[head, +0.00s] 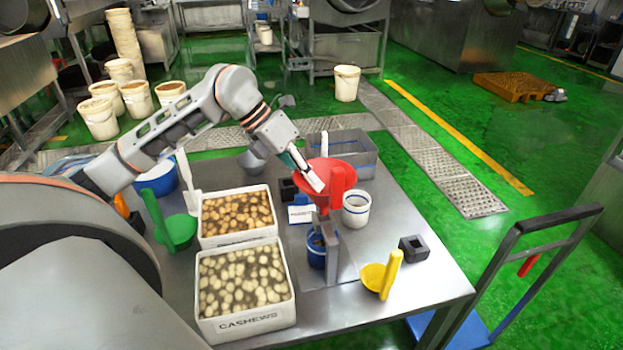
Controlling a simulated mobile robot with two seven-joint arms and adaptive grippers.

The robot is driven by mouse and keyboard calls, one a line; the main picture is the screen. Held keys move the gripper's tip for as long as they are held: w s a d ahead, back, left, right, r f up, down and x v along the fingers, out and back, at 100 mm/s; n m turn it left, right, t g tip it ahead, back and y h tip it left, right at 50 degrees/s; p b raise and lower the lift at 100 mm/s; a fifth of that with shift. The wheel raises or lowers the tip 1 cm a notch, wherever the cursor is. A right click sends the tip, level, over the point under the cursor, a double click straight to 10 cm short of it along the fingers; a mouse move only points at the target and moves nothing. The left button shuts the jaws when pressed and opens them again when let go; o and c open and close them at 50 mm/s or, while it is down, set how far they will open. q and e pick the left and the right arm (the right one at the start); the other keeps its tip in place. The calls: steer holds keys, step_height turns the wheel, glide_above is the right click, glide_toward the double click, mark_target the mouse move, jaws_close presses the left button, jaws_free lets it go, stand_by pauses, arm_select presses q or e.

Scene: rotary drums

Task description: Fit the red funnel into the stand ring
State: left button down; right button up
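The red funnel (341,170) is over the middle of the table, with its wide mouth up and its upright red handle on the near right side. My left gripper (314,181) reaches down from the left, its pale fingers overlapping the left part of the funnel's mouth. The finger gap is too small to see, so I cannot tell whether they hold the rim. The grey stand (332,262) rises just below the funnel, with a blue container (316,250) beside its post. The funnel hides the stand ring, so I cannot tell whether they touch. My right gripper is out of view.
A crate of brown nuts (207,243) and a crate labelled cashews (245,324) stand left of the stand. A green scoop (178,231) is farther left, a yellow scoop (375,278) right. A white cup (356,211) and grey bin (363,161) stand close by the funnel.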

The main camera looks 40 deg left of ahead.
arm_select(q)
steer(key=shift+f, duration=0.1)
stand_by(0.7)
stand_by(0.8)
steer(key=shift+f+b, duration=0.4)
steer(key=shift+f, duration=0.2)
steer(key=shift+f+b, duration=1.2)
steer(key=shift+f, duration=0.45)
steer(key=c, duration=2.2)
jaws_free()
steer(key=shift+a+r, duration=0.1)
